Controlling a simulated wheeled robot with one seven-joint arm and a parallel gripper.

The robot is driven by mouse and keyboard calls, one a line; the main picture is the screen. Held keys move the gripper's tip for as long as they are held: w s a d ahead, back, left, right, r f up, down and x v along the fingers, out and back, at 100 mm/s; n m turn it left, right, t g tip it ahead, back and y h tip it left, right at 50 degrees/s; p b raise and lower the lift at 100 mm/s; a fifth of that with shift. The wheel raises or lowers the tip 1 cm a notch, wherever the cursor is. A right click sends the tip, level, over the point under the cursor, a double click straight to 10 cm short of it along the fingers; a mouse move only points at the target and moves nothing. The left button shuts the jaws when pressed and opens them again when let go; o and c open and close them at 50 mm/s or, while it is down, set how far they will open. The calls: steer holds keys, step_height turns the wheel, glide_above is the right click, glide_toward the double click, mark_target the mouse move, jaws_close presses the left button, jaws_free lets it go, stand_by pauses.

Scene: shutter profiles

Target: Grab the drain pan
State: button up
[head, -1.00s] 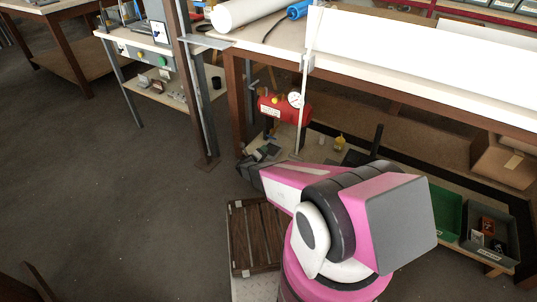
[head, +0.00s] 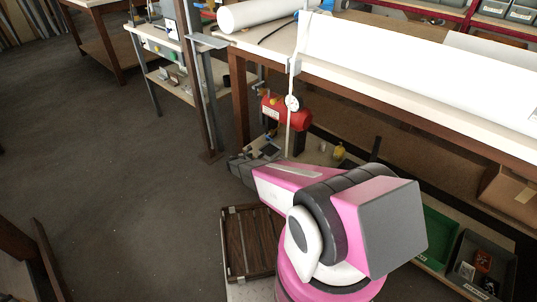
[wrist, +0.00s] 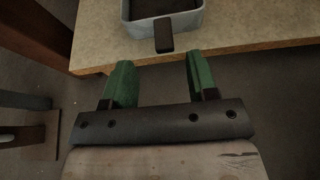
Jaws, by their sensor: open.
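In the wrist view, a light grey pan (wrist: 129,31) with a dark inside sits on the speckled board near its front edge. I take it to be the drain pan. A dark handle (wrist: 163,35) sticks out from its near side. My gripper (wrist: 160,76) is open and empty. Its two green fingers point toward the pan, on either side of the handle's line but short of it, apart from the pan. The pan's far part is cut off by the frame. In the head view I cannot pick out the pan; my arm reaches toward the lower shelf under the bench.
The bench top (head: 352,88) overhangs the lower shelf. A red tank (head: 303,120) with a gauge stands under it. A brown slatted pallet (head: 250,243) lies beside my base. Green (head: 436,240) and black (head: 486,262) bins are at right. Open floor (head: 110,170) lies to the left.

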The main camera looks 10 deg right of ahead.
mark_target(260, 156)
steer(key=shift+x, duration=3.2)
steer(key=shift+s+d+r, duration=0.15)
steer(key=shift+c, duration=0.3)
jaws_close()
